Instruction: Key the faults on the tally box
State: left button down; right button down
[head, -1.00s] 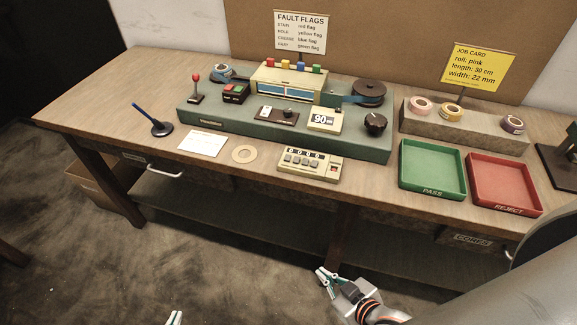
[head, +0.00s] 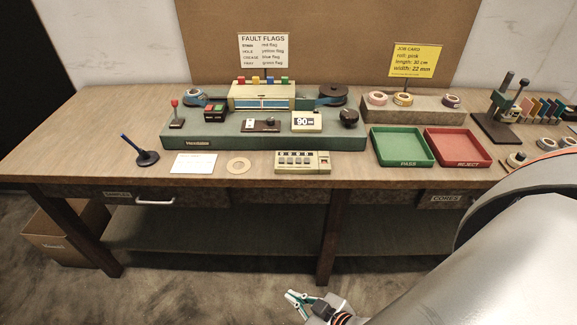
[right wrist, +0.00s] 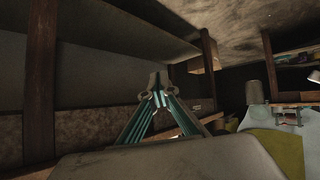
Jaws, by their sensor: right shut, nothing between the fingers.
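The tally box (head: 303,162) is a small cream box near the bench's front edge, with a row of grey keys under a dark counter window; its digits are too small to read. The winding machine (head: 225,143) is a long green base behind it. The fault flags card (head: 263,51) stands at the back and pairs faults with red, yellow, blue and green flags. My right gripper (head: 297,299) is low in front of the bench, well below the tally box, shut and empty. Its closed fingers (right wrist: 157,95) show in the right wrist view. My left gripper is out of view.
The green pass tray (head: 402,147) and red reject tray (head: 458,147) lie right of the tally box. A cardboard ring (head: 239,165) and white card (head: 194,163) lie left. A blue pen in a stand (head: 146,157) is farther left. My arm covers the lower right.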

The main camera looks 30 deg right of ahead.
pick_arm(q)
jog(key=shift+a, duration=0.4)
pick_arm(e)
jog(key=shift+s+a, duration=0.15)
jog(key=shift+a, duration=0.25)
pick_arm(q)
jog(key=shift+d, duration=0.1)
